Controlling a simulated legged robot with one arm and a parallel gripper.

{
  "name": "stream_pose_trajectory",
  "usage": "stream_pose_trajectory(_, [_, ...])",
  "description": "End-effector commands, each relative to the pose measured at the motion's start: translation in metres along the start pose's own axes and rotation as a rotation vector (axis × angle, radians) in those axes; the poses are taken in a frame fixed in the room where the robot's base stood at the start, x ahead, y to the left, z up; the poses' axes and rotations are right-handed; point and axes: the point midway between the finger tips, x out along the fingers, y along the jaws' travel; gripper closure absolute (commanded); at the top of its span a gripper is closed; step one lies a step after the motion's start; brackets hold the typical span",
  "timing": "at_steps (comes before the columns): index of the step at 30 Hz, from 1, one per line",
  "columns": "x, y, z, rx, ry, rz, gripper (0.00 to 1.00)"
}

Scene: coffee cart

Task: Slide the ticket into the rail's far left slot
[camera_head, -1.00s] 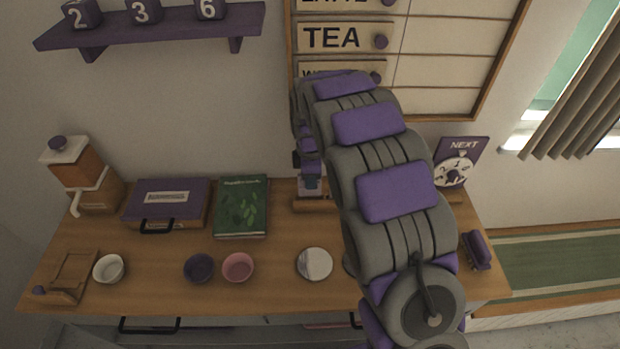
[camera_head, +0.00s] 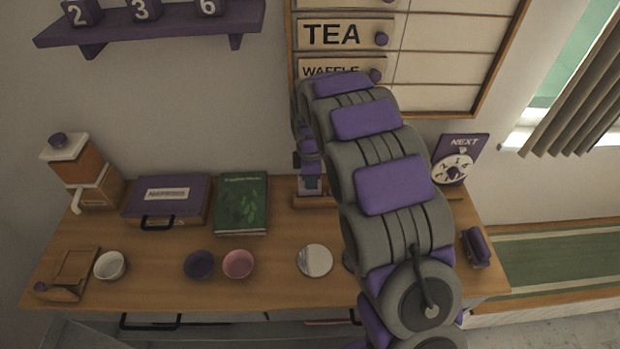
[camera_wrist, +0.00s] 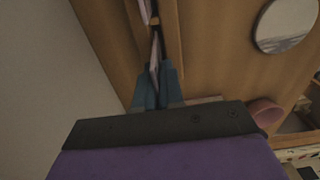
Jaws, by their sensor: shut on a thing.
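My gripper (camera_wrist: 158,88) is shut on the ticket (camera_wrist: 155,52), which shows as a thin pale strip, nearly edge-on, between the blue fingertips in the wrist view. In the head view the ticket (camera_head: 311,187) is a small purple and pale piece below my gripper, just above or at the wooden rail (camera_head: 314,202). The rail stands at the back of the counter, and my arm covers its middle. A wooden strip of the rail (camera_wrist: 172,40) runs beside the ticket in the wrist view. I cannot tell whether the ticket's lower edge is inside a slot.
A green book (camera_head: 241,205) and purple case (camera_head: 167,200) lie left of the rail. A round white-rimmed disc (camera_head: 315,261), pink bowl (camera_head: 238,264) and dark bowl (camera_head: 199,265) stand in front. A NEXT dial sign (camera_head: 460,160) stands right. The menu board (camera_head: 440,60) hangs behind.

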Motion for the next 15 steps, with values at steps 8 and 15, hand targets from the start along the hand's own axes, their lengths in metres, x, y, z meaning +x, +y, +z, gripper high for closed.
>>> stream_pose_trajectory(8, [0.0019,-0.0001,0.0001,0.0,0.0,-0.001,1.0])
stream_pose_trajectory(15, [0.0082,-0.0004,0.0,0.0,0.0,-0.001,1.0])
